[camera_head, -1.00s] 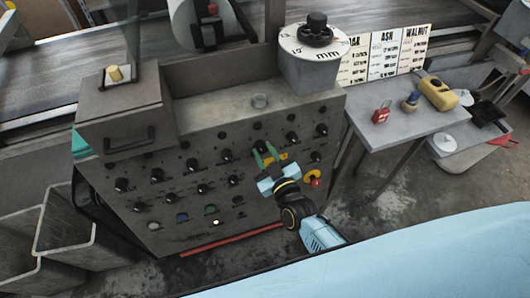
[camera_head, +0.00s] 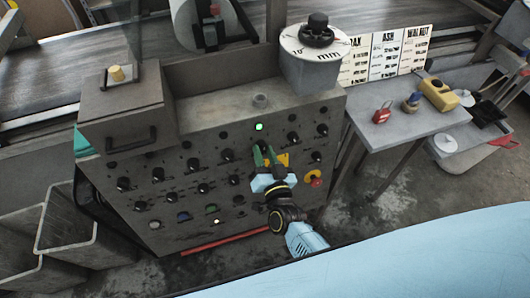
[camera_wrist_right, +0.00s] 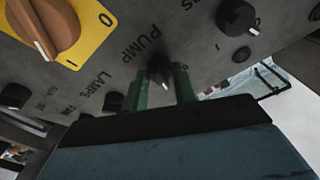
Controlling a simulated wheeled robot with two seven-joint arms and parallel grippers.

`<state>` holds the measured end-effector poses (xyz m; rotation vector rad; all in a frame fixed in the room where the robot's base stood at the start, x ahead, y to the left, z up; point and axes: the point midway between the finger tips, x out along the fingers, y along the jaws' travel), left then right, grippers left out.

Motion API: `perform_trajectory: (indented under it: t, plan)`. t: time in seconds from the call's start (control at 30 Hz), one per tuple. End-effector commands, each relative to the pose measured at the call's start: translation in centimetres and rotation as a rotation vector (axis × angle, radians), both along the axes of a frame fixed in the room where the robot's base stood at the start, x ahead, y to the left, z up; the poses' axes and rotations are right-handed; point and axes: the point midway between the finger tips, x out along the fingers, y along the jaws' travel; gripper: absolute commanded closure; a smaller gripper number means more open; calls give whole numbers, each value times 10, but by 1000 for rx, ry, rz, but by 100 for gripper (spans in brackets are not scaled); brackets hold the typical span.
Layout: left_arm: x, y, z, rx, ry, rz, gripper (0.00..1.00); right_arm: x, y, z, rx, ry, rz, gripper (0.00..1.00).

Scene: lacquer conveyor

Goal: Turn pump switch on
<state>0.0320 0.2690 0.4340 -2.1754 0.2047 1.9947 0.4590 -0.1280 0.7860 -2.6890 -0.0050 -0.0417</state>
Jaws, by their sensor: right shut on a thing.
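The pump switch is a small black rotary knob (camera_wrist_right: 160,70) beside the printed word PUMP in the right wrist view. My right gripper (camera_head: 265,155) reaches the front of the grey control panel (camera_head: 230,150). Its two green fingers stand on either side of the pump knob, and the gripper (camera_wrist_right: 160,88) is shut on it. A small lamp (camera_head: 259,127) just above the knob glows green. My left gripper is out of view.
Many similar black knobs surround the switch. A large orange knob (camera_wrist_right: 48,25) on a yellow plate sits close by. A red emergency button (camera_head: 316,182) is to the right. A grey side table (camera_head: 390,140) holds a red padlock (camera_head: 382,112).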

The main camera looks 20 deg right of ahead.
Motion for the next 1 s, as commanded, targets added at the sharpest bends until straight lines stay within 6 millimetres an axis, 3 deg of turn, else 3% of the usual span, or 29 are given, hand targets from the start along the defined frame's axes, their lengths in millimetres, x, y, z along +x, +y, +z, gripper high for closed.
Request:
perform_trajectory:
  t: [0.43, 1.0]
  plan:
    - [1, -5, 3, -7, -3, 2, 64, 0, 2, 0, 259, 11, -46, 95]
    - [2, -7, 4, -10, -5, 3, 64, 0, 2, 0, 312, 13, -55, 95]
